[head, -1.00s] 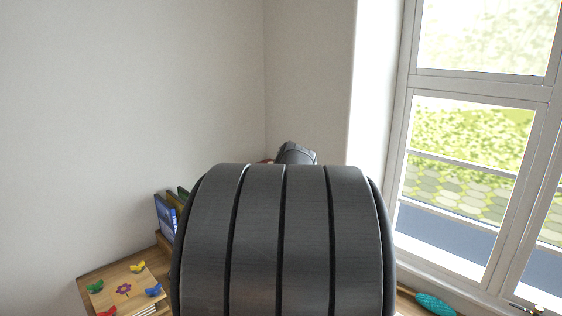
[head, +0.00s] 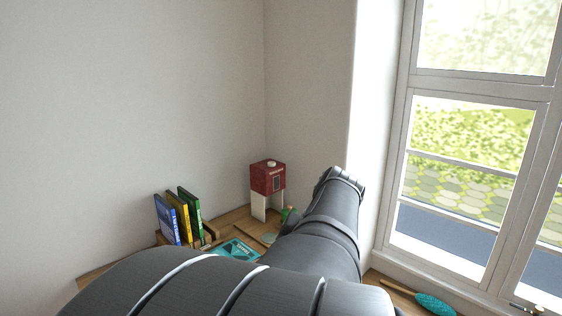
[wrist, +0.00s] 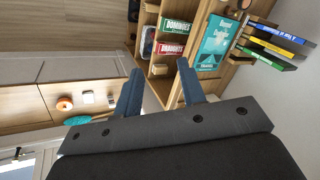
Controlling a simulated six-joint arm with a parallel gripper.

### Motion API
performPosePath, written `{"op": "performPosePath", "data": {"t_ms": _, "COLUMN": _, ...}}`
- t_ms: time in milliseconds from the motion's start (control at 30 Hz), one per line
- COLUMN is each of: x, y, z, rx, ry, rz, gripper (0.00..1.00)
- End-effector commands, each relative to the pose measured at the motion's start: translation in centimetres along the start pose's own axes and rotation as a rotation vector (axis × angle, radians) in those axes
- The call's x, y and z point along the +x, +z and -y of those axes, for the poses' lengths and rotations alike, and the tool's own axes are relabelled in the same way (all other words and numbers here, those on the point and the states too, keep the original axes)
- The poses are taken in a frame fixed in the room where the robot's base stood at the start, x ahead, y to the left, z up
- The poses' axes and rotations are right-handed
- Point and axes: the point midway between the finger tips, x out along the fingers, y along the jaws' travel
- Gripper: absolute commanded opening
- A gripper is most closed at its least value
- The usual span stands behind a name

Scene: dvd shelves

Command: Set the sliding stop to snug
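Three upright cases, blue (head: 167,219), yellow (head: 180,222) and green (head: 190,215), stand in a row, leaning slightly, at the left in the head view. A small wooden piece (head: 209,232) at the row's right end may be the sliding stop; I cannot tell. In the wrist view the blue (wrist: 270,54), yellow (wrist: 275,41) and green (wrist: 280,29) cases lie sideways at the upper right, near a wooden block (wrist: 240,59). My gripper (wrist: 160,66) is open and empty, its blue fingers apart, well away from the cases. It is hidden in the head view.
A teal case (head: 238,250) lies flat near the row. A red and white dispenser-like box (head: 268,179) stands in the corner. Dominoes (wrist: 176,25) and draughts (wrist: 172,49) boxes sit in shelf compartments. A window and a teal brush-like object (head: 436,304) are at the right.

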Motion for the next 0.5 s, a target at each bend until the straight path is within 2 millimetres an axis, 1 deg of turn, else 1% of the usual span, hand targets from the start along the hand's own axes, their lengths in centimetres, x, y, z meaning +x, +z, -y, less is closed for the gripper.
{"op": "performPosePath", "data": {"t_ms": 133, "x": 0.0, "y": 0.0, "z": 0.0, "rx": -0.001, "ry": 0.000, "rz": 0.000, "gripper": 0.37}}
{"op": "performPosePath", "data": {"t_ms": 167, "x": 0.0, "y": 0.0, "z": 0.0, "rx": -0.001, "ry": 0.000, "rz": 0.000, "gripper": 0.35}}
{"op": "performPosePath", "data": {"t_ms": 200, "x": 0.0, "y": 0.0, "z": 0.0, "rx": -0.002, "ry": 0.000, "rz": 0.001, "gripper": 0.27}}
{"op": "performPosePath", "data": {"t_ms": 267, "x": 0.2, "y": 0.0, "z": 0.2, "rx": -0.009, "ry": 0.005, "rz": 0.003, "gripper": 0.15}}
{"op": "performPosePath", "data": {"t_ms": 333, "x": 0.7, "y": 0.0, "z": 0.5, "rx": -0.030, "ry": 0.023, "rz": 0.009, "gripper": 0.02}}
{"op": "performPosePath", "data": {"t_ms": 367, "x": 1.0, "y": -0.1, "z": 0.7, "rx": -0.044, "ry": 0.034, "rz": 0.013, "gripper": 0.00}}
{"op": "performPosePath", "data": {"t_ms": 500, "x": 3.3, "y": -0.2, "z": 2.5, "rx": -0.154, "ry": 0.117, "rz": 0.026, "gripper": 0.00}}
